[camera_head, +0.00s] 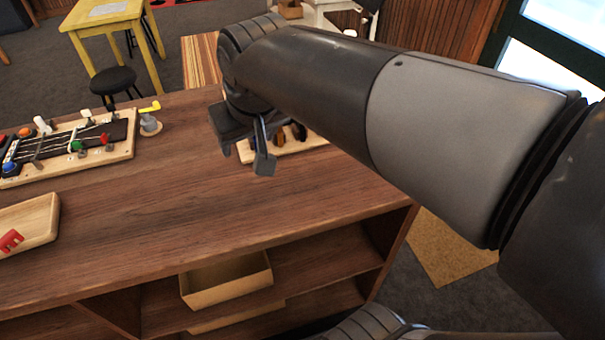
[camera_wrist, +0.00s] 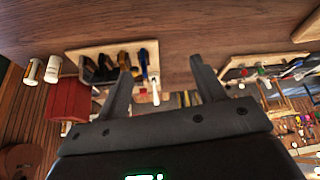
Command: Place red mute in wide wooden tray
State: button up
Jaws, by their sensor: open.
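A red mute (camera_head: 11,240) with short prongs lies in a shallow pale wooden tray (camera_head: 40,222) at the left edge of the head view. The tray is cut off by the picture edge, so its full width is hidden. My gripper (camera_head: 245,153) is over the far right part of the counter, well right of the tray and apart from the mute. In the wrist view my gripper (camera_wrist: 160,66) is open, with nothing between its fingers. A pale wooden corner (camera_wrist: 308,30) shows at the top right there; I cannot tell if it is the same tray.
A board with strings and coloured pieces (camera_head: 118,150) lies at the back left, beside a yellow-topped item (camera_head: 150,118). A tool holder (camera_head: 290,147) is partly hidden behind my gripper. The middle of the counter (camera_head: 190,205) is clear. An open box (camera_head: 228,285) sits on the shelf below.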

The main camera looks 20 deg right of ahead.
jog(key=s+d+f+m+h, duration=0.1)
jog(key=s+d+f+m, duration=0.1)
jog(key=s+d+f, duration=0.3)
jog(key=s+d, duration=0.3)
jog(key=s, duration=0.1)
jog(key=shift+s+d+f, duration=0.25)
jog(key=shift+d+f, duration=0.05)
jog(key=shift+d, duration=0.1)
jog(key=shift+o, duration=0.5)
dwell(0.8)
